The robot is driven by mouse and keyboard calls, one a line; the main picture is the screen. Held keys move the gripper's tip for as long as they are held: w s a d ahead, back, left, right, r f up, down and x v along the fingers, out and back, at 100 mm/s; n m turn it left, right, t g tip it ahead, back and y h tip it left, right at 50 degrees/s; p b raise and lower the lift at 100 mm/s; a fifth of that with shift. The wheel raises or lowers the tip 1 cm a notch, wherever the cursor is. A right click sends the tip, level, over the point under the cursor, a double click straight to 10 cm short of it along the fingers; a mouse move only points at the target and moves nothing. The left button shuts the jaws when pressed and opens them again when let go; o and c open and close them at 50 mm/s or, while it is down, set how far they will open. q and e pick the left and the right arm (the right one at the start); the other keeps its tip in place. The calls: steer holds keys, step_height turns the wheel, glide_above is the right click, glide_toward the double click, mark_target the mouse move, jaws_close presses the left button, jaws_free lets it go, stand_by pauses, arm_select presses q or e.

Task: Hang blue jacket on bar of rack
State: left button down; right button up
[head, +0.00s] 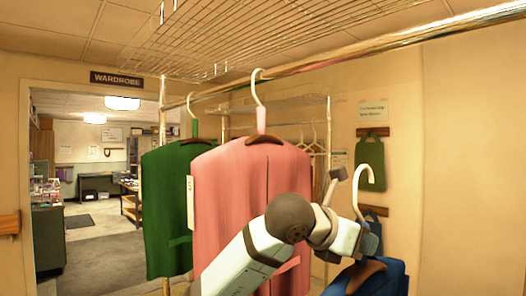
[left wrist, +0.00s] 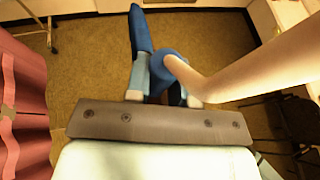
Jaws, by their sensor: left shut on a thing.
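The blue jacket (head: 390,282) hangs at the lower right of the head view on a wooden hanger with a pale hook (head: 371,180). My left gripper (head: 374,238) is shut on it near the top, just below the hook. In the left wrist view the jacket (left wrist: 141,32) shows between the fingers of the gripper (left wrist: 163,92), with a pale, curved bar, likely the hook, close to the camera. The rack's metal bar (head: 345,52) runs across the top, well above the hook and apart from it. My right gripper is not in view.
A pink jacket (head: 235,190) and a green jacket (head: 165,205) hang on the bar to the left; my arm passes in front of the pink one. A wire shelf (head: 210,35) is above the bar. The bar's right stretch is bare.

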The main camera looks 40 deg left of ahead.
arm_select(q)
steer(key=s+r+b, duration=0.2)
steer(key=s+r, duration=0.3)
steer(key=r, duration=0.4)
steer(key=s+r+b, duration=0.3)
steer(key=s+r, duration=0.2)
steer(key=r, duration=0.4)
steer(key=s+a+r+b, duration=0.1)
steer(key=s+r+b, duration=0.1)
steer(key=s+r, duration=0.5)
steer(key=s+a+r+b, duration=0.1)
steer(key=s+r, duration=0.2)
steer(key=s, duration=0.7)
arm_select(e)
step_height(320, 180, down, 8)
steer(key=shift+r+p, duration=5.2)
steer(key=shift+p, duration=0.45)
arm_select(q)
steer(key=w+d+f+b, duration=0.1)
steer(key=w+d+b, duration=0.1)
steer(key=w, duration=1.2)
steer(key=w+d+f+b, duration=0.2)
steer(key=w+d, duration=0.2)
steer(key=w, duration=1.1)
steer(key=shift+w+d+n+t, duration=0.15)
steer(key=shift+w+n+t, duration=0.05)
steer(key=shift+n+t, duration=0.1)
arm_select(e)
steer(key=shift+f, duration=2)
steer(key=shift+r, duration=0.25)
